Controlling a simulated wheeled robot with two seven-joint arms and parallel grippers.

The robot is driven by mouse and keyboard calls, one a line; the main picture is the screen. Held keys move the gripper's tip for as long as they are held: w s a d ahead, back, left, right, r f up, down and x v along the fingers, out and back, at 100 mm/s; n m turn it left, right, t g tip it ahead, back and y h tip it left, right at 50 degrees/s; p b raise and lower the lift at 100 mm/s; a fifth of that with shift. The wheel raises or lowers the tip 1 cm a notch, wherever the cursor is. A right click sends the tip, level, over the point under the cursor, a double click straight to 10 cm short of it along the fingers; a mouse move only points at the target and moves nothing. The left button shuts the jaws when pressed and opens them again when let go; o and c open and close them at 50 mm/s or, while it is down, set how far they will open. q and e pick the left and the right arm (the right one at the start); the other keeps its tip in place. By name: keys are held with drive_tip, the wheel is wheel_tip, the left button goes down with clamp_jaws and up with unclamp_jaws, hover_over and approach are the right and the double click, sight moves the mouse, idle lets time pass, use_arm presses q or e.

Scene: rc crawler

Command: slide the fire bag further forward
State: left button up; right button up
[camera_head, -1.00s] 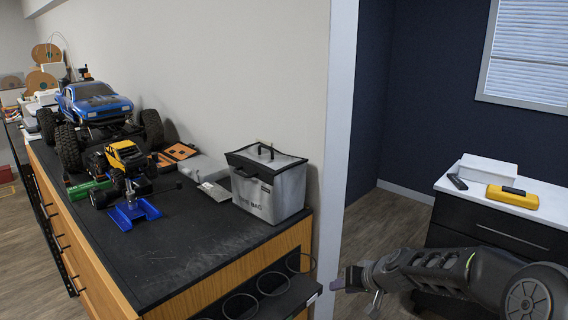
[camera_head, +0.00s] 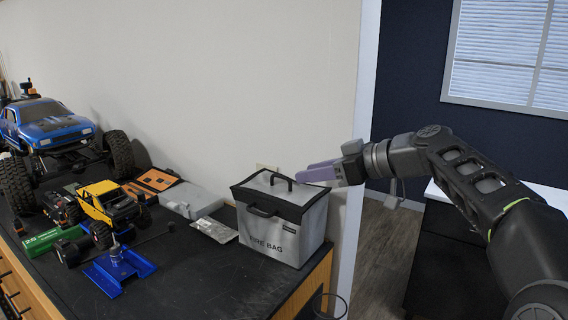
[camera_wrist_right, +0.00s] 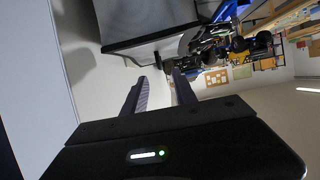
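The fire bag (camera_head: 283,228) is a silver-grey box-shaped bag with black trim, a black top handle and "FIRE BAG" lettering. It stands upright at the right end of the black worktop (camera_head: 215,280). My right gripper (camera_head: 312,173) is at lid height by the bag's back right corner, its purple fingers pointing left. In the right wrist view the two fingers (camera_wrist_right: 160,76) are apart with nothing between them, and the bag (camera_wrist_right: 145,20) fills the top. I cannot tell whether a finger touches the bag. My left gripper is not in view.
A flat silver pouch (camera_head: 215,229) and a grey case (camera_head: 190,200) lie left of the bag. A yellow crawler (camera_head: 108,205), a blue stand (camera_head: 118,272) and a blue truck (camera_head: 50,130) stand further left. The wall is close behind. The worktop's front is clear.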

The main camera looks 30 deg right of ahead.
drive_tip(key=shift+r, duration=0.25)
drive_tip(key=shift+s+d, duration=0.1)
drive_tip(key=shift+s, duration=0.1)
drive_tip(key=p+x, duration=0.2)
drive_tip(key=x, duration=0.4)
drive_tip(key=shift+w+a, duration=0.25)
drive_tip(key=shift+w, duration=0.1)
drive_tip(key=shift+w+a+f+p, duration=0.25)
drive_tip(key=shift+w+f+p, duration=0.1)
drive_tip(key=shift+w, duration=0.1)
drive_tip(key=shift+c, duration=0.4)
clamp_jaws()
idle(0.4)
